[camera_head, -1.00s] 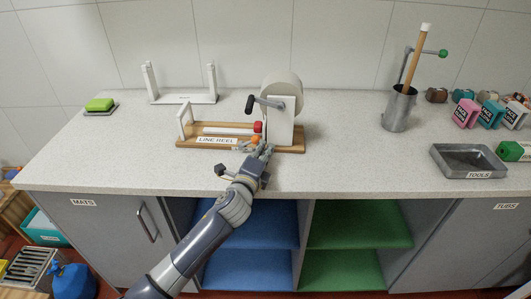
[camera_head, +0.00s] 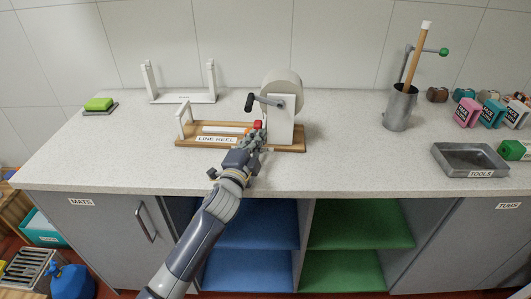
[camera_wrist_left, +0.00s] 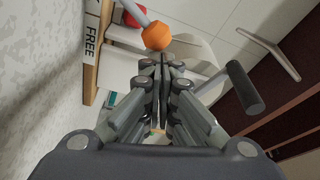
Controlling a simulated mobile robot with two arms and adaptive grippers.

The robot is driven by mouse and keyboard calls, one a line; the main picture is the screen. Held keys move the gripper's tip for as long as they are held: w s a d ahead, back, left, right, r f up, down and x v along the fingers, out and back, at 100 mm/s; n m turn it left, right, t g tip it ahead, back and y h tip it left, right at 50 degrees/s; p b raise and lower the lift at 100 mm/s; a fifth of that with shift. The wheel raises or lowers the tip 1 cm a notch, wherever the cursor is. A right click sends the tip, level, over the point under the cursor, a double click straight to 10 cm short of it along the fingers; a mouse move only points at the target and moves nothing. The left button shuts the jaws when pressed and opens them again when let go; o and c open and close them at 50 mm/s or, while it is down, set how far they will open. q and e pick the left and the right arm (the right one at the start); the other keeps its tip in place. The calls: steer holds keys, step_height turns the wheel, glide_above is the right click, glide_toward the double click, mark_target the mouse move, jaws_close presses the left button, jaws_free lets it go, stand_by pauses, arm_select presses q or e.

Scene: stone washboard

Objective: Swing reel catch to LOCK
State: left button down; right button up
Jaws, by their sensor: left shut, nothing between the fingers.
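The line reel stands on a wooden base (camera_head: 292,149) on the counter, with a pale drum (camera_head: 281,85) and a white upright (camera_head: 281,128). Its catch appears to be a grey rod with an orange ball (camera_wrist_left: 157,36), seen in the left wrist view beside a FREE label (camera_wrist_left: 91,35). No LOCK label is readable. My left gripper (camera_head: 257,135) is shut and empty at the front of the upright, and hides the orange ball in the head view. In the wrist view its fingertips (camera_wrist_left: 164,60) are just short of the ball; contact is unclear. My right gripper is not in view.
A black crank handle (camera_head: 251,103) sticks out left of the drum, near my gripper. A red knob (camera_head: 257,124) sits just behind my fingers. A white stand (camera_head: 182,98), metal holder (camera_head: 399,110) and tools tray (camera_head: 470,160) stand well clear. The counter front is free.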

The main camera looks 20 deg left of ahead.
arm_select(q)
steer(key=n, duration=0.1)
steer(key=a+r+n, duration=0.1)
steer(key=n, duration=0.1)
steer(key=a+n+y, duration=0.1)
steer(key=shift+s+a+r+t+b, duration=0.2)
steer(key=shift+s+t+b, duration=0.1)
steer(key=shift+t, duration=0.1)
steer(key=shift+f, duration=0.1)
